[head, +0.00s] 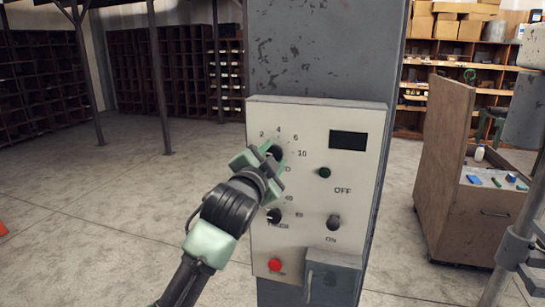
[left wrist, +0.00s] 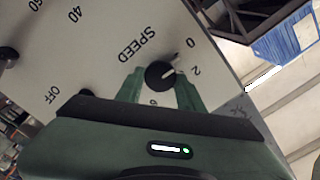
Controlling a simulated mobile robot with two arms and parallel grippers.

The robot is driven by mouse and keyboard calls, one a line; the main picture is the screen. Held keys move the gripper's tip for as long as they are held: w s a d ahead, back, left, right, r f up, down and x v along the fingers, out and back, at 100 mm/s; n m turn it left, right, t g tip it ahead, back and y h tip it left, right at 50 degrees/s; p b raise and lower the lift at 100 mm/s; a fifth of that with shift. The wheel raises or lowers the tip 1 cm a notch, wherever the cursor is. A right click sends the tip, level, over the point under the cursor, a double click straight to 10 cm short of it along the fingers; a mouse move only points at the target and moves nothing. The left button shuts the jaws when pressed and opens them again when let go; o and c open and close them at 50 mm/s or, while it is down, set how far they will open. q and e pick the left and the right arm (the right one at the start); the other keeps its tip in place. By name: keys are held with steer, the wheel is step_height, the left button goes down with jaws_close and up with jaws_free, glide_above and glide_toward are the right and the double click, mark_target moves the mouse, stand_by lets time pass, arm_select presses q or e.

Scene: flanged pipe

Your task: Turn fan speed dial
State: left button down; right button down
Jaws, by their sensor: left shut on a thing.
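The fan speed dial is a round black knob with a white pointer line; it shows in the left wrist view (left wrist: 160,75) beside the word SPEED. Its pointer faces roughly toward the 2 on the scale. My left gripper (head: 264,158) is at the upper left of the pale control panel (head: 300,150) in the head view and covers most of the dial. In the left wrist view its two green fingers (left wrist: 159,86) stand on either side of the dial, shut on it. Part of the number scale is hidden. My right gripper is not in view.
A grey box (head: 330,278) juts out below. A wooden cabinet (head: 445,165) stands right.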

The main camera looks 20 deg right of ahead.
arm_select(q)
steer(key=shift+f+n, duration=0.15)
steer(key=shift+n, duration=0.45)
steer(key=c, duration=0.9)
jaws_free()
steer(key=shift+s+a+b, duration=0.3)
steer(key=shift+s, duration=0.1)
steer(key=b+v, duration=0.2)
steer(key=v, duration=0.4)
steer(key=shift+s+a, duration=0.3)
